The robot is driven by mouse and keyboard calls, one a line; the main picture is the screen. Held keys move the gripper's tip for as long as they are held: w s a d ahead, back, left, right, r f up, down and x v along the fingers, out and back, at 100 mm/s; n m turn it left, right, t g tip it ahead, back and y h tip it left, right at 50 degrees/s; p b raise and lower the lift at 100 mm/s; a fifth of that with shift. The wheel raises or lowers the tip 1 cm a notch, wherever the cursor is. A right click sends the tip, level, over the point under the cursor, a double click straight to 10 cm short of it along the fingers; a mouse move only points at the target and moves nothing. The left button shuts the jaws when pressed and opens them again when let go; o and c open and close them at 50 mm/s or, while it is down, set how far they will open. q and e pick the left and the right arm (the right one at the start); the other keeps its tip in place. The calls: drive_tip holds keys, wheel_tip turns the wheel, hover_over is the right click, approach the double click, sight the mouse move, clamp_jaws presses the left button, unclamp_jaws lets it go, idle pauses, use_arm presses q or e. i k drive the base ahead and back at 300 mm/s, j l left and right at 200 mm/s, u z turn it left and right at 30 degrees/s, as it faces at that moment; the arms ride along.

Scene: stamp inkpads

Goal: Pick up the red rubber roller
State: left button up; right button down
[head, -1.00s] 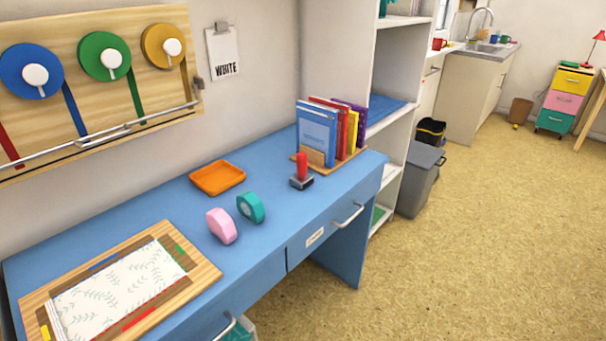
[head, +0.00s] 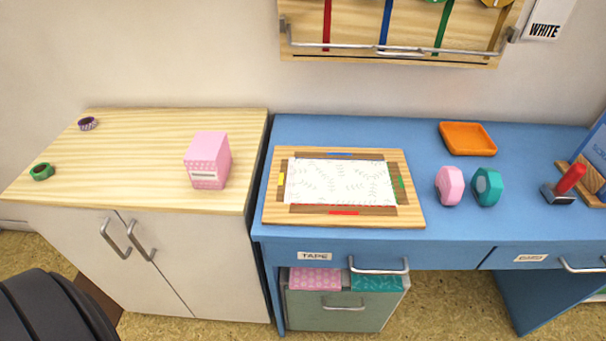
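No thing in view is plainly a red rubber roller. A tool with a red handle (head: 571,177) and a dark grey base stands on the blue desk (head: 350,133) at the far right of the head view. I cannot tell whether it is a roller or a stamp. Neither of my grippers shows in the head view.
An orange tray (head: 467,139), a pink dispenser (head: 449,186) and a teal dispenser (head: 487,187) lie left of the red-handled tool. A wooden board (head: 411,214) holds patterned paper. A pink box (head: 207,160) stands on the left cabinet (head: 140,150).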

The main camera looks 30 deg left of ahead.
sight(559, 192)
drive_tip(key=i+l+u, duration=0.15)
drive_tip(key=l+u, duration=0.15)
drive_tip(key=l, duration=0.3)
drive_tip(key=l+u, duration=0.25)
drive_tip(key=l, duration=0.35)
drive_tip(key=i, duration=0.05)
